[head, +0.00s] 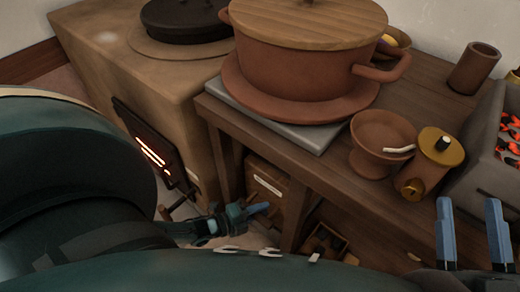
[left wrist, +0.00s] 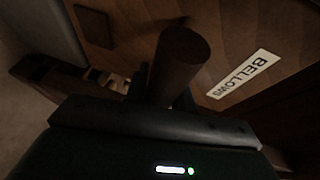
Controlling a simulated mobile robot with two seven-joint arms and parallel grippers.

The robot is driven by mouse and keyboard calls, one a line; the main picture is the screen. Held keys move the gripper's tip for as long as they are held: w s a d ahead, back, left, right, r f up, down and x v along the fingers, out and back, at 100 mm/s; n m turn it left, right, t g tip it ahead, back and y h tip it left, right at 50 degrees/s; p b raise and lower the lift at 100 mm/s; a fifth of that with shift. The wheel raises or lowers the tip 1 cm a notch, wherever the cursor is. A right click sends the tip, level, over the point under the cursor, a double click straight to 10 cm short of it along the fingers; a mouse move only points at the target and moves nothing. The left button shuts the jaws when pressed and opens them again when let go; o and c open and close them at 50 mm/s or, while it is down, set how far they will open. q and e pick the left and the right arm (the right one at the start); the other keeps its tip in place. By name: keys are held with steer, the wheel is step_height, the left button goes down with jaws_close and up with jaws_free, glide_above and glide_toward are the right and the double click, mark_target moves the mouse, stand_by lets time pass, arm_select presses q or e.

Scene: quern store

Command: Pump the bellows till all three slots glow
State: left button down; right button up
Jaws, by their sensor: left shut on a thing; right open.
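The stove (head: 110,75) stands at the left of the head view, with a dark door (head: 165,165) on its front. Orange-white light glows in the door's slots; how many are lit is too small to tell. The bellows box (head: 268,185) sits under the table. Its "BELLOWS" label (left wrist: 243,74) is readable in the left wrist view. My left gripper (head: 258,208) is low beside the box, shut on the brown round bellows handle (left wrist: 180,60); its fingers are mostly hidden behind the handle. My right gripper (head: 471,225) is open and empty at the lower right.
A wooden table (head: 330,175) holds a large lidded clay pot (head: 300,60), a clay bowl (head: 382,135), a brass-topped jar (head: 440,147) and a cup (head: 474,68). A grey coal box (head: 490,150) stands at the right. My arm covers the lower left.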

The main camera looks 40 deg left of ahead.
arm_select(q)
steer(key=shift+s, duration=0.1)
arm_select(e)
steer(key=shift+s, duration=0.1)
arm_select(q)
steer(key=c, duration=1.2)
jaws_free()
steer(key=shift+o, duration=0.2)
steer(key=shift+s+a+r, duration=0.1)
steer(key=shift+s+a, duration=0.15)
steer(key=shift+s, duration=0.3)
arm_select(e)
steer(key=shift+r, duration=0.2)
steer(key=shift+s+a+f+m+g+h+p, duration=0.1)
steer(key=shift+s+f+m+g+h+p, duration=0.25)
steer(key=shift+f+p, duration=0.3)
steer(key=shift+s+a+f+m+g+h+p, duration=0.15)
steer(key=shift+f+m+g+h+p, duration=0.15)
steer(key=shift+f+h+p, duration=0.25)
arm_select(q)
steer(key=p+v, duration=0.1)
steer(key=v, duration=1.1)
arm_select(e)
steer(key=shift+d+f, duration=0.15)
steer(key=shift+d, duration=0.1)
